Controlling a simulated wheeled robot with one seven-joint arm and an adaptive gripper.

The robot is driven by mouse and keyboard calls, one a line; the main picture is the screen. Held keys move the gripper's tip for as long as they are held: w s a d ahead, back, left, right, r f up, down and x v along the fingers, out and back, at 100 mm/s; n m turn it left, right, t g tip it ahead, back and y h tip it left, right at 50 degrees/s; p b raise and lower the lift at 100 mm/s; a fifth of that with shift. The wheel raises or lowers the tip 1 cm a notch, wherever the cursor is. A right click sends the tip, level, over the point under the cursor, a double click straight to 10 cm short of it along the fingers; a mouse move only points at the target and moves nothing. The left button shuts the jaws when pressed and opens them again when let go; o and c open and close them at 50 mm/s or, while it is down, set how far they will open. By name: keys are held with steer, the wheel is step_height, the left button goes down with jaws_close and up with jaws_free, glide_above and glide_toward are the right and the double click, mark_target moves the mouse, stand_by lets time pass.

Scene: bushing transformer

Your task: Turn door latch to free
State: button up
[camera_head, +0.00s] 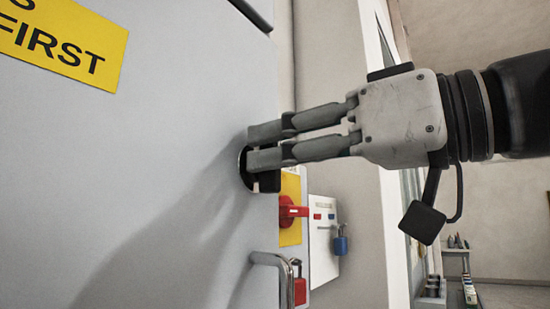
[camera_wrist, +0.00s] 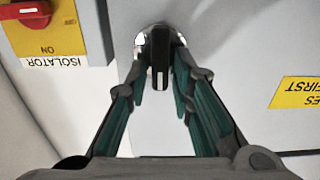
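The door latch is a black tab (camera_wrist: 161,62) in a shiny round surround on the grey cabinet door. In the wrist view it stands upright between my two fingers, with a narrow gap seeming to show on each side. My gripper (camera_wrist: 159,75) is partly open, its fingertips on either side of the tab. In the head view my gripper (camera_head: 252,147) reaches in from the right, fingertips at the door face. The latch (camera_head: 268,182) shows just below the lower finger, and the fingers hide part of it. I cannot tell whether either finger touches it.
A red isolator switch on a yellow plate (camera_head: 291,222) is beside the door, with a blue padlock (camera_head: 340,241) to its right. A metal handle (camera_head: 271,261) sticks out below the latch. A yellow warning label (camera_head: 65,42) is on the door. Shelves stand farther back at right.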

jaws_close()
steer(key=shift+w+f+m+b, duration=0.1)
steer(key=shift+m+b, duration=0.2)
steer(key=shift+m, duration=0.1)
steer(key=shift+w+d+f+m+b, duration=0.15)
steer(key=shift+f+m+b, duration=0.1)
steer(key=shift+m, duration=2.6)
steer(key=shift+w+d+f+m+b, duration=0.15)
steer(key=shift+f+m+b, duration=0.1)
steer(key=shift+m, duration=2.55)
steer(key=shift+w+f+m+b, duration=0.15)
steer(key=shift+m+b, duration=0.1)
steer(key=shift+m, duration=2.6)
